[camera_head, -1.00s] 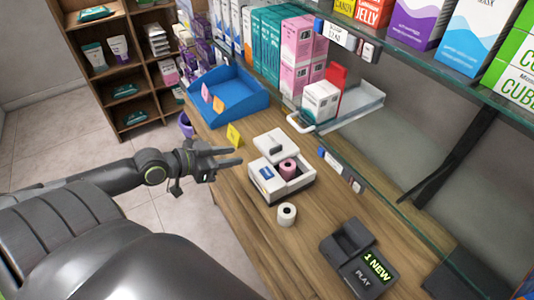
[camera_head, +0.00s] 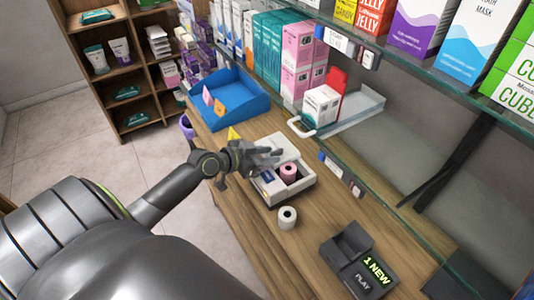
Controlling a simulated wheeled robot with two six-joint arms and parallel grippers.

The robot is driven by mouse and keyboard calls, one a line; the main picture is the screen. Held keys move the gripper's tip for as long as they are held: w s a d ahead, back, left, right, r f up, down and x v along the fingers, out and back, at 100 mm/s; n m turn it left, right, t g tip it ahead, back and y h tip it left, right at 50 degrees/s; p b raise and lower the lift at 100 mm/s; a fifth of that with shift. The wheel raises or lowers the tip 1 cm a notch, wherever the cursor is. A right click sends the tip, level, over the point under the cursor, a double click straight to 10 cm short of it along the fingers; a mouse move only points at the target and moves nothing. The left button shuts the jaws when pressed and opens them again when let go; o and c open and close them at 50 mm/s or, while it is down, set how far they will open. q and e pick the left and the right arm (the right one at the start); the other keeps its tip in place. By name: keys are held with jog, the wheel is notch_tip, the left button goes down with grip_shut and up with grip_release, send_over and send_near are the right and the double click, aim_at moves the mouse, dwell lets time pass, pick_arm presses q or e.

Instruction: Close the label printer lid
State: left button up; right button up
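The label printer (camera_head: 298,188) is a white box on the wooden counter, with a pink label roll (camera_head: 288,171) in its open bay. Its white lid (camera_head: 287,147) is raised at the far side of the box and partly hidden behind my gripper. My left gripper (camera_head: 275,156) is over the printer's left part, in front of the lid; contact cannot be told. Its fingers look spread a little, with nothing seen between them. My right gripper is not in view.
A white roll (camera_head: 287,217) stands just in front of the printer. A dark answering machine (camera_head: 358,260) is at the front right. A blue tray (camera_head: 227,97) and a yellow card (camera_head: 233,134) are behind my gripper. A glass shelf edge (camera_head: 430,66) runs along the right.

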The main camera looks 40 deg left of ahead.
pick_arm(q)
jog(key=c, duration=0.7)
grip_shut()
